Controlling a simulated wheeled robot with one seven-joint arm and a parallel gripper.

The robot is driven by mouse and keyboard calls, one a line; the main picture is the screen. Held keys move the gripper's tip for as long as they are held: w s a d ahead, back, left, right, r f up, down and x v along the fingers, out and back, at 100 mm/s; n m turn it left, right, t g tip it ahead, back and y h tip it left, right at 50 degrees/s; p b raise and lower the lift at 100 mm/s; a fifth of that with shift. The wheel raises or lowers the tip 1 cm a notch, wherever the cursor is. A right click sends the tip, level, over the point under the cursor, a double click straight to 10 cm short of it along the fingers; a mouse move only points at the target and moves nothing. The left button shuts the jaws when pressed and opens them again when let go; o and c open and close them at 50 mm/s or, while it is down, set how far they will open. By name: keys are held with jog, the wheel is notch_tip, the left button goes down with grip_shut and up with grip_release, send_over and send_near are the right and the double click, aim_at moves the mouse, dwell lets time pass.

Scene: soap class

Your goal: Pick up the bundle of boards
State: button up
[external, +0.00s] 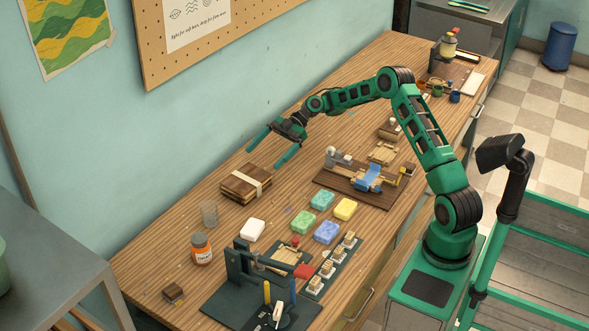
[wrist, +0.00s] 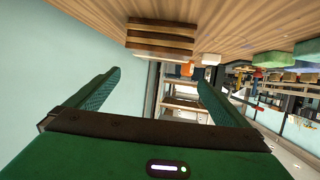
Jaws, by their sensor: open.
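The bundle of boards (external: 245,184) is a stack of dark brown wooden boards with a pale band around it. It lies flat on the wooden workbench (external: 190,227), toward the wall side. In the wrist view the bundle (wrist: 160,37) shows end-on at the upper middle, beyond the fingertips. My gripper (external: 273,146) is open and empty, above the bench and apart from the bundle, up and to its right in the external view. In the wrist view its two green fingers (wrist: 160,80) are spread wide with nothing between them.
Several soap bars, including a white one (external: 252,230), lie in front. A wooden fixture (external: 365,180) with blue parts sits to the right. The teal wall (external: 190,120) runs close behind.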

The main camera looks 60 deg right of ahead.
aim_at(246, 178)
jog(key=shift+f, duration=0.8)
jog(key=shift+a+f, duration=0.2)
jog(key=x, duration=1)
jog(key=shift+w+a+f, duration=0.1)
jog(key=shift+w+a, duration=0.05)
jog(key=shift+c, duration=0.3)
jog(key=c, duration=1)
jog(key=shift+c, duration=1)
